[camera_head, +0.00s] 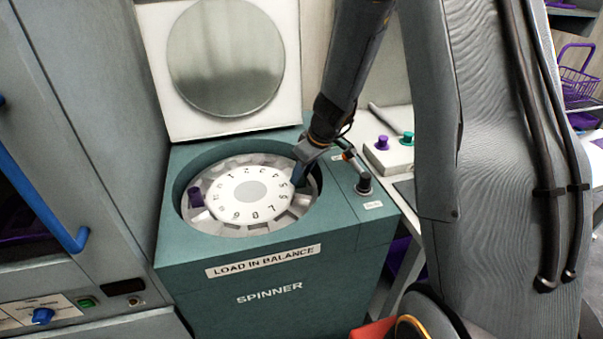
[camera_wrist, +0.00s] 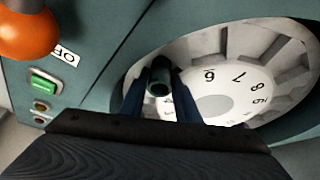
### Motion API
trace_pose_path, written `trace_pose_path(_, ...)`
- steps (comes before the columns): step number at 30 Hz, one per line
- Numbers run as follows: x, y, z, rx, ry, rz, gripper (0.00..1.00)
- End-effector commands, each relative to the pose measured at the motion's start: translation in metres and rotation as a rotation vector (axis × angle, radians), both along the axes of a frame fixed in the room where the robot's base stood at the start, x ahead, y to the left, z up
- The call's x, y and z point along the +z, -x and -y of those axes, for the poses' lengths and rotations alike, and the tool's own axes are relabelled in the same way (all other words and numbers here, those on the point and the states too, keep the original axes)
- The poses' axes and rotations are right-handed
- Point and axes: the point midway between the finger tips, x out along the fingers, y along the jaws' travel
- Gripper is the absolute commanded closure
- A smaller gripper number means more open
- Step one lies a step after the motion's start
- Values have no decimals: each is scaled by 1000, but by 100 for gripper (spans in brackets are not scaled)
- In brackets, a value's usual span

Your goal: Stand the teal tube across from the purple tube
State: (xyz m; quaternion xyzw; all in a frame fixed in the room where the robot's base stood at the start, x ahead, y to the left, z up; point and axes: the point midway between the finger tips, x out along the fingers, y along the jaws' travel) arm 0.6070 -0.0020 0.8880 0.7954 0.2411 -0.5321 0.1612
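The purple tube (camera_head: 196,197) stands in a slot at the left of the spinner's round white rotor (camera_head: 236,188). My gripper (camera_head: 300,177) reaches down at the rotor's right side, roughly opposite the purple tube. In the wrist view, my gripper's blue fingers (camera_wrist: 160,98) close on both sides of a dark teal tube (camera_wrist: 160,78), seen end-on over the rotor's edge. I cannot tell how deep the tube sits in a slot. It is not clearly visible in the head view, and the purple tube is not visible in the wrist view.
The teal spinner housing (camera_head: 240,270) surrounds the rotor, and its lid (camera_head: 150,60) stands open behind. A white block (camera_head: 389,158) with purple and teal pegs stands right. A cabinet (camera_head: 90,130) is left. Other slots look empty.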

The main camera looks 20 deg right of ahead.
Motion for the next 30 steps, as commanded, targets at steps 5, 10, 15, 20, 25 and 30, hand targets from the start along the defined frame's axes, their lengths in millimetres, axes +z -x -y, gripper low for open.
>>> trace_pose_path(5, 1, 0, 0, 0, 0, 0, 54)
trace_pose_path(10, 1, 0, 0, 0, 0, 0, 54)
trace_pose_path(15, 4, 0, 0, 0, 0, 0, 54)
trace_pose_path(20, 26, 7, 5, 0, 0, 5, 54)
trace_pose_path(25, 58, 17, 13, 0, 0, 5, 54)
trace_pose_path(30, 86, 27, 19, -1, 1, 4, 54)
